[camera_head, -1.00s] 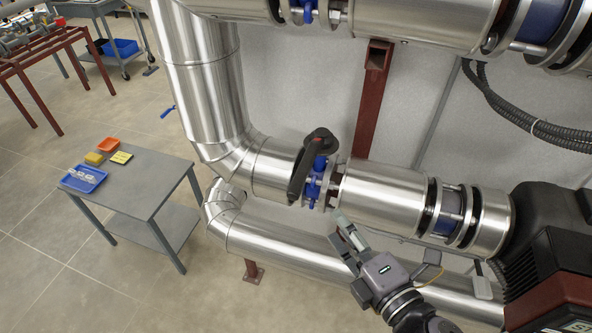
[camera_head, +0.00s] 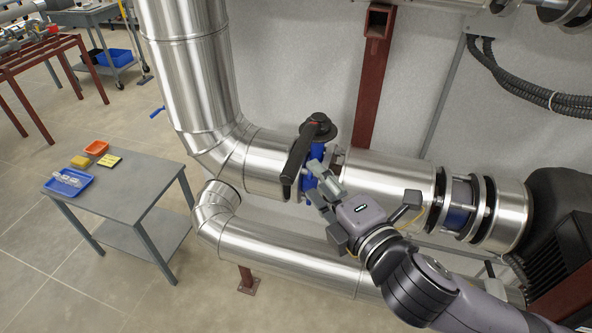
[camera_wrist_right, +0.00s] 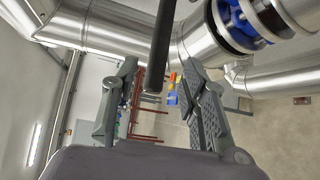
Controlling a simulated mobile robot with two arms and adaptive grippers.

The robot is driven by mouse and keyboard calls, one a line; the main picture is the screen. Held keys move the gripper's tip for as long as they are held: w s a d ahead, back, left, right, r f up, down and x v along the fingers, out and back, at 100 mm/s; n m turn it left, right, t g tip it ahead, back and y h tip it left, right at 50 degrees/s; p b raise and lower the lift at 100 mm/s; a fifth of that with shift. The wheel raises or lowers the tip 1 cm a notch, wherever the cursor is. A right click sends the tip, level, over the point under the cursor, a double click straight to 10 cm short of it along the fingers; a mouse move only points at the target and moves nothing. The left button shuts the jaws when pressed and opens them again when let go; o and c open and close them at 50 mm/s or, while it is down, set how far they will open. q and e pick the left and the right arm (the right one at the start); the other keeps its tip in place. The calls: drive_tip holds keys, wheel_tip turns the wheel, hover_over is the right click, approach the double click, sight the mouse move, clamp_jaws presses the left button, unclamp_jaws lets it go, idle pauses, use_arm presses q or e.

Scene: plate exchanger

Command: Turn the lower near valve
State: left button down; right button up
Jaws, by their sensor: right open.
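The lower valve has a blue body (camera_head: 315,154) set in the silver pipe and a long black lever handle (camera_head: 298,158), slanting down to the left from its round black hub. The blue body also shows at the top right of the right wrist view (camera_wrist_right: 240,18). My right gripper (camera_head: 318,182) is open, just right of the handle's lower end, and hides part of the valve. In the right wrist view, the black handle (camera_wrist_right: 160,45) hangs in the gap between the spread fingers (camera_wrist_right: 159,78); I cannot tell whether they touch it. My left gripper is not in view.
Silver pipes (camera_head: 270,250) run below and left of the valve. A dark red post (camera_head: 374,80) stands behind it. A black motor (camera_head: 560,220) is at the right. A grey table (camera_head: 140,190) with a blue tray (camera_head: 68,183) stands at the left on open floor.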

sight(301, 162)
drive_tip(key=shift+x, duration=1.15)
drive_tip(key=p+x, duration=0.1)
drive_tip(key=x, duration=0.4)
drive_tip(key=shift+w+a, duration=0.2)
drive_tip(key=shift+w, duration=0.15)
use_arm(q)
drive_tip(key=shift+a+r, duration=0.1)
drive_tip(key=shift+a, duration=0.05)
use_arm(e)
drive_tip(key=shift+w+a+f, duration=0.15)
drive_tip(key=shift+w+a, duration=0.15)
drive_tip(key=shift+w, duration=0.25)
clamp_jaws()
